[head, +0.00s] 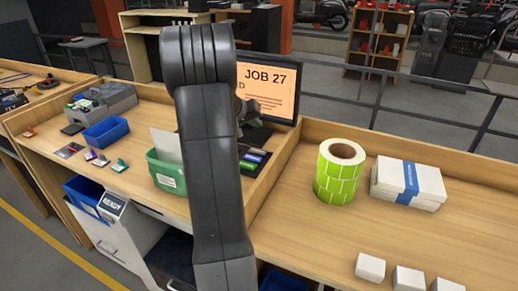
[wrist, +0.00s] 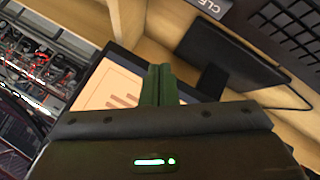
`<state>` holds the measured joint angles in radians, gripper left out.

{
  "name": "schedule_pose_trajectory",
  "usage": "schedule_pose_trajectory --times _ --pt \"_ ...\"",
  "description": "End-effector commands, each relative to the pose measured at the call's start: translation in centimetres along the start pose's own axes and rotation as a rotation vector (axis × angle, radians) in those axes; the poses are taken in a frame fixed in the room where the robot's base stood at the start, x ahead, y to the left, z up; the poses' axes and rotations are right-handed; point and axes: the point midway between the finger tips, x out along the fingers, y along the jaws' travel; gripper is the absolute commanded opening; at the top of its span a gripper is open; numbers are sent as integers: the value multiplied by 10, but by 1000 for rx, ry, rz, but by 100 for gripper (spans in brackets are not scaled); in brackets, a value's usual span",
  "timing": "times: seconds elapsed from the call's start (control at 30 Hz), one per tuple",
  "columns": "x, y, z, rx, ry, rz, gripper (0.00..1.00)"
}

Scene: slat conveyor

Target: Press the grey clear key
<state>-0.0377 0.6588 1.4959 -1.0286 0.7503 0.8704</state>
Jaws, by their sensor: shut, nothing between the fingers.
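A grey surface with the white letters "CLE" (wrist: 209,8) is cut off by the top edge of the wrist view, right of centre. It looks like the clear key, but the rest of the word is out of frame. My gripper (wrist: 160,72) shows at the middle of the wrist view with its dark green fingers together and nothing between them. It is apart from the lettered key, which lies up and to the right of the fingertips. In the head view my arm covers the middle, and I cannot make out the key there.
A monitor reading "JOB 27" (head: 270,88) stands behind my arm; its screen also fills part of the wrist view (wrist: 112,85). A dark keyboard-like panel (wrist: 292,32) is at upper right. A green bin (head: 166,176), a green label roll (head: 339,172) and white boxes (head: 408,186) stand on the benches.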

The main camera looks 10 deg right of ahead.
Motion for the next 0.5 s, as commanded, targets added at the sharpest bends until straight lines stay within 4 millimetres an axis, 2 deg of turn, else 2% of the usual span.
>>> schedule_pose_trajectory --times 0.33,0.5 --pt "2 -1 1 0 0 0 0" --pt "12 -8 9 -1 -2 1 0"
